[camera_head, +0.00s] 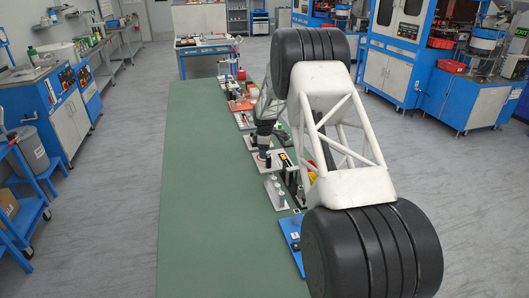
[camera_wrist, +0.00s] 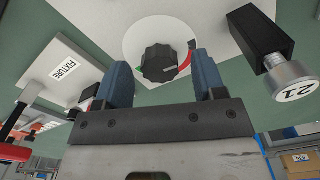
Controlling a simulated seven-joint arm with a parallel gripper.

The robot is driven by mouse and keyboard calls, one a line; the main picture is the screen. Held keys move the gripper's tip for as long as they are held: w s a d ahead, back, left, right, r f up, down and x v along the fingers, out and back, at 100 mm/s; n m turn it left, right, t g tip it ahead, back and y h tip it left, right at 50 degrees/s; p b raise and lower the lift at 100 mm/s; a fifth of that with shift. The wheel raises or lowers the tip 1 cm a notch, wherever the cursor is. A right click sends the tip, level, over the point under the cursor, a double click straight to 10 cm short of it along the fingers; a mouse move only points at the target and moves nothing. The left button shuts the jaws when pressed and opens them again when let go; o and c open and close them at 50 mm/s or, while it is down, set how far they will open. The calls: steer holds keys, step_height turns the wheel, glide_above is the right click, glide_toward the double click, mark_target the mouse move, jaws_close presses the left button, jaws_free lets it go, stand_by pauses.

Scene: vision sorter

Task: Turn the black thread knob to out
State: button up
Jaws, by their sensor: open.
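The black knob (camera_wrist: 158,64) sits on a round white dial (camera_wrist: 137,36) in the wrist view. The dial has a red mark to the right of the knob and a bit of green on its left. A pale pointer mark shows on the knob's face. My gripper (camera_wrist: 161,61) is open, with one blue finger on each side of the knob and a visible gap on both sides. In the head view my gripper (camera_head: 263,152) points down over the row of items on the green table, and the knob is hidden there.
A white plate marked FIXTURE (camera_wrist: 62,66) is left of the dial. A black block (camera_wrist: 262,36) and a metal cylinder marked 21 (camera_wrist: 292,82) stand close on the right. The green table's (camera_head: 205,180) left side is clear.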

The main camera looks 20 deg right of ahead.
steer(key=shift+r, duration=3.7)
steer(key=shift+s+a+r, duration=0.1)
steer(key=shift+s+r, duration=0.1)
steer(key=shift+r, duration=0.05)
steer(key=s+a+r+m, duration=0.2)
steer(key=s+a+r, duration=0.1)
steer(key=s+r, duration=0.65)
steer(key=s+a+r+m+t, duration=0.1)
steer(key=s+a+r+m, duration=0.15)
steer(key=s+r, duration=0.65)
steer(key=s+a+r+m, duration=0.2)
steer(key=s+r+m, duration=0.15)
steer(key=s, duration=0.95)
steer(key=s+a+m, duration=0.2)
steer(key=s+m, duration=0.1)
steer(key=s, duration=1.5)
steer(key=s+a+f+m+t, duration=0.1)
steer(key=s+a+m, duration=0.1)
steer(key=s, duration=1.6)
steer(key=shift+f+m+t, duration=0.25)
steer(key=shift+m+t, duration=0.05)
steer(key=shift+m, duration=0.1)
